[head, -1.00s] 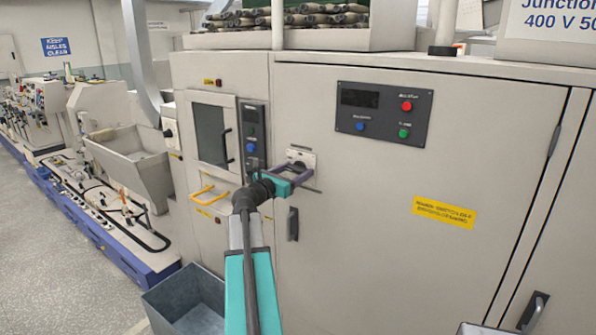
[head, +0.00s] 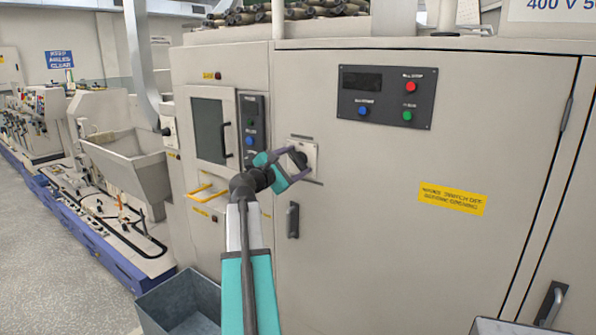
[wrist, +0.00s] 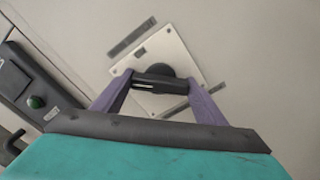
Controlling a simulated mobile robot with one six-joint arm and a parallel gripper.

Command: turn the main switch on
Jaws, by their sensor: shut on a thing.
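The main switch (head: 299,156) is a black rotary handle on a pale square plate (head: 311,151), on the front of the beige cabinet. My gripper (head: 294,165) is at the plate, its fingers around the handle. In the wrist view, the two purple fingers of my gripper (wrist: 160,84) close on the two ends of the black handle (wrist: 164,74), which has a short white mark. The handle lies across between the fingers, and the plate looks tilted in that view. Any lettering on the plate is too small to read.
A dark panel (head: 387,97) with a display and buttons is at upper right of the switch. A narrow button panel (head: 252,130) and a yellow handle (head: 208,193) are to the left. A black door handle (head: 293,220) sits just below. A grey bin (head: 178,302) stands on the floor.

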